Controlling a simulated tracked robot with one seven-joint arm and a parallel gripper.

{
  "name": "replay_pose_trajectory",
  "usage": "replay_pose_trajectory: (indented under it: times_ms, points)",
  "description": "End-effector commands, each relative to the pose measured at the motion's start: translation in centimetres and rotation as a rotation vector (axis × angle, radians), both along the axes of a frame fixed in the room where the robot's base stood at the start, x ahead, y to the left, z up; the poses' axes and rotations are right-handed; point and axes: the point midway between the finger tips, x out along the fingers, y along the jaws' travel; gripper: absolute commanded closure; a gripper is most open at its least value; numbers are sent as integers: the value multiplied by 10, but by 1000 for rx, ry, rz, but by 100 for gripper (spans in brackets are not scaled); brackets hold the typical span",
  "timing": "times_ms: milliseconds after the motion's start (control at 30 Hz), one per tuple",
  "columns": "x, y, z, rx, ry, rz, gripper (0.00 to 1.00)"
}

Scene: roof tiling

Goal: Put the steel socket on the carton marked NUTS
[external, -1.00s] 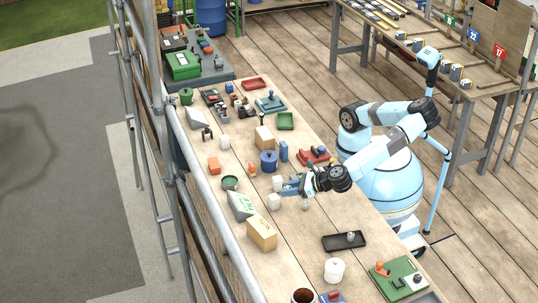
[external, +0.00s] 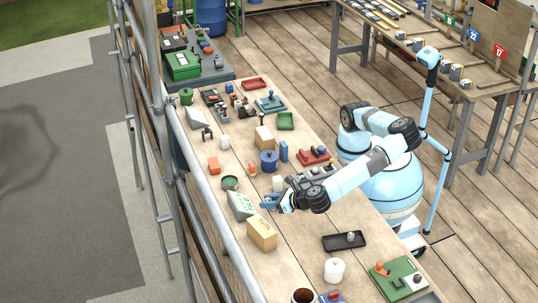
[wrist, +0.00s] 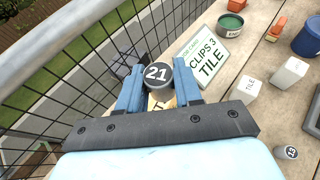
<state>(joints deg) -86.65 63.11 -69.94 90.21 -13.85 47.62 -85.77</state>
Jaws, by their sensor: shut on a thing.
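My gripper (wrist: 158,85) has its blue fingers shut on the steel socket (wrist: 160,82), a grey cylinder whose dark end is marked 21. In the external view my gripper (external: 268,202) is over the table, just behind the tan carton marked NUTS (external: 262,236); the socket cannot be made out there. In the wrist view a tan patch of the carton (wrist: 156,103) with part of its lettering shows beyond the socket. The fingers and socket hide most of the carton. Whether the socket touches it cannot be told.
The sloped CLIPS TILE box (external: 241,206) stands close beside the carton. A white TILE block (wrist: 247,88) and another socket marked 13 (wrist: 287,152) are near my gripper. A scaffold rail (external: 205,208) runs along the table's left edge. A black tray (external: 331,244) lies to the right.

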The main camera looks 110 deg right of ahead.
Motion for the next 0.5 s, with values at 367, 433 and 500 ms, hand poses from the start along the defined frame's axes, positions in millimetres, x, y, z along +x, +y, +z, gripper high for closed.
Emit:
replay_pose_trajectory:
  times_ms: [367, 433, 500]
  points:
    - [30, 16, -40, 0, 0, 1, 96]
    - [31, 16, -42, 0, 0, 1, 96]
    - [33, 17, -45, 0, 0, 1, 96]
